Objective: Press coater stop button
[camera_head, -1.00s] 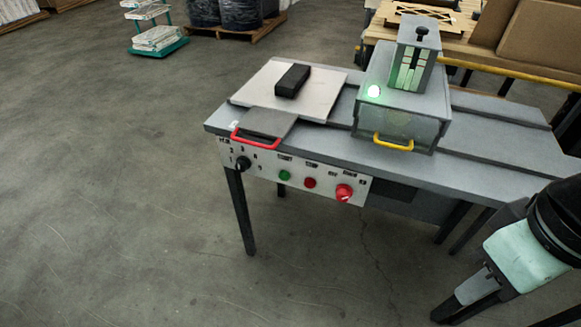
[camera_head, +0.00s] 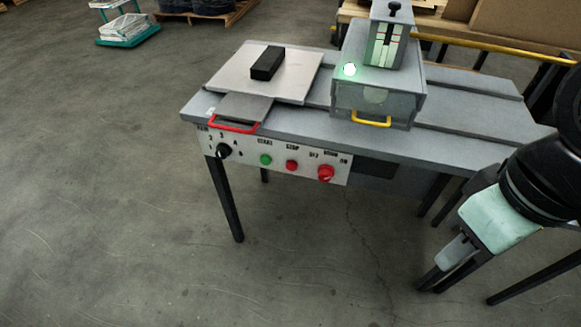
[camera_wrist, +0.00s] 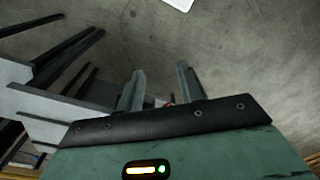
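The coater is a grey table (camera_head: 430,146) with a white control panel on its front edge. The panel has a small green start button (camera_head: 265,159), a small red stop button (camera_head: 292,165) to its right, and a larger red knob (camera_head: 326,173) further right. A black dial (camera_head: 223,150) is at the panel's left end. My gripper (camera_head: 432,284) is low in front of the table, right of the panel and clear of the buttons. In the wrist view its two fingers (camera_wrist: 160,84) stand apart with nothing held. The stop button is not clearly seen there.
A grey housing (camera_head: 378,95) with a yellow handle and a lit green lamp stands on the table. A black block (camera_head: 267,63) lies on a pale plate (camera_head: 225,75) at the left. A red handle (camera_head: 233,127) juts out above the panel. The floor in front is clear.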

